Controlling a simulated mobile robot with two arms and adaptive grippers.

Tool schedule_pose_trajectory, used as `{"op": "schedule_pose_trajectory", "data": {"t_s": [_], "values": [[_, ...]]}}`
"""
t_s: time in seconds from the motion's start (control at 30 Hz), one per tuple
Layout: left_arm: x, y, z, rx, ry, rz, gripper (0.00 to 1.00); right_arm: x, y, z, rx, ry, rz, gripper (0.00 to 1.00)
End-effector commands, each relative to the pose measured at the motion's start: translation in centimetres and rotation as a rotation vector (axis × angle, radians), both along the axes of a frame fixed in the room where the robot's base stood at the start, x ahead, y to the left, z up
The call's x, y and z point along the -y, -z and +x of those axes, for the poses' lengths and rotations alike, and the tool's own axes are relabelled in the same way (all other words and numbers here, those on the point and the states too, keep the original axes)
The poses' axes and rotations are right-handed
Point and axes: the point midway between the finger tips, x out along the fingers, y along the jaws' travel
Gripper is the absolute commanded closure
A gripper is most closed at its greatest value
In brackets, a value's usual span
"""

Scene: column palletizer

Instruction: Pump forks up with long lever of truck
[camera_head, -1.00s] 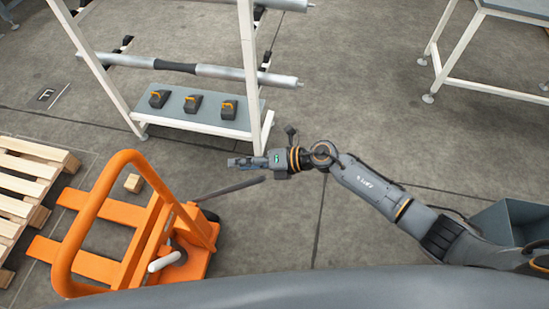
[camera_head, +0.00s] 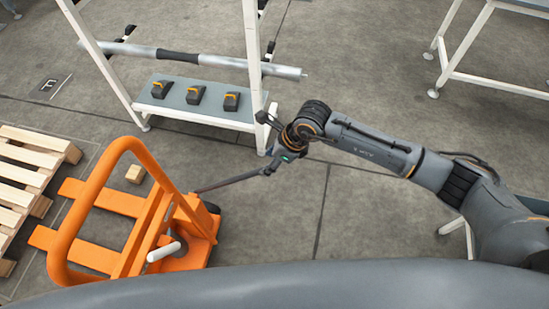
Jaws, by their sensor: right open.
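The orange pallet truck (camera_head: 186,232) stands at the lower left, with its big looped handle (camera_head: 68,215) toward me and its forks (camera_head: 98,198) pointing left. Its long dark lever (camera_head: 228,181) sticks out to the right, rising slightly toward its tip. My right gripper (camera_head: 270,168) is open at the lever's outer end and points down at it. The fingers are small and dark there, so I cannot tell whether they touch or straddle the lever. My left gripper is not in view.
A wooden pallet (camera_head: 28,170) lies at the left, and a small wooden block (camera_head: 135,174) lies by the forks. A white-framed rack (camera_head: 205,118) with several dark items stands behind. A table (camera_head: 490,75) stands at the upper right. The floor at centre right is clear.

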Motion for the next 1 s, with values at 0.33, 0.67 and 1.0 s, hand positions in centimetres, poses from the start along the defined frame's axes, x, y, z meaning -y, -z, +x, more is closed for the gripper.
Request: {"op": "schedule_pose_trajectory", "data": {"t_s": [0.33, 0.67, 1.0], "values": [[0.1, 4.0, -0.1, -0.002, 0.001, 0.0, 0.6, -1.8, 4.5, 0.6, 0.001, 0.0, 0.002, 0.51], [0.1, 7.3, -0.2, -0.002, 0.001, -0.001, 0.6, -3.2, 7.6, 1.0, -0.001, 0.0, 0.001, 0.51], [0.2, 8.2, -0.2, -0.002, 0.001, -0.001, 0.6, -3.7, 8.4, 1.2, -0.001, 0.0, 0.001, 0.51]]}}
